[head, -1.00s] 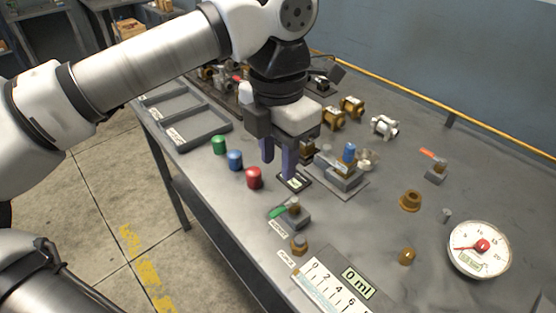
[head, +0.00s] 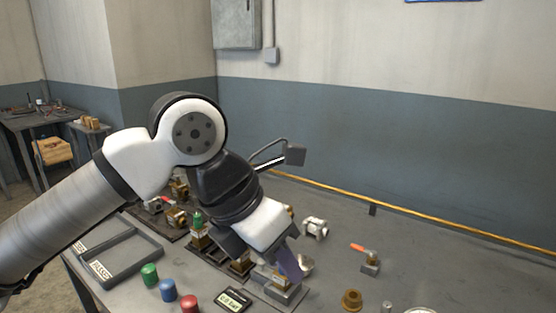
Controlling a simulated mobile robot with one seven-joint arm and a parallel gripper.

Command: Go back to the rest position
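My gripper (head: 290,268) hangs over the right-middle of the grey workbench (head: 335,262), tilted down to the right. One purple finger shows. The other is hidden or merges with the parts behind it, so I cannot tell the gap between them. The finger overlaps a small metal fixture (head: 285,293) in the picture; I cannot tell whether they touch. No held object is visible.
Green (head: 149,274), blue (head: 168,290) and red (head: 190,304) caps stand at the front. A dark tray (head: 150,252) lies left.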

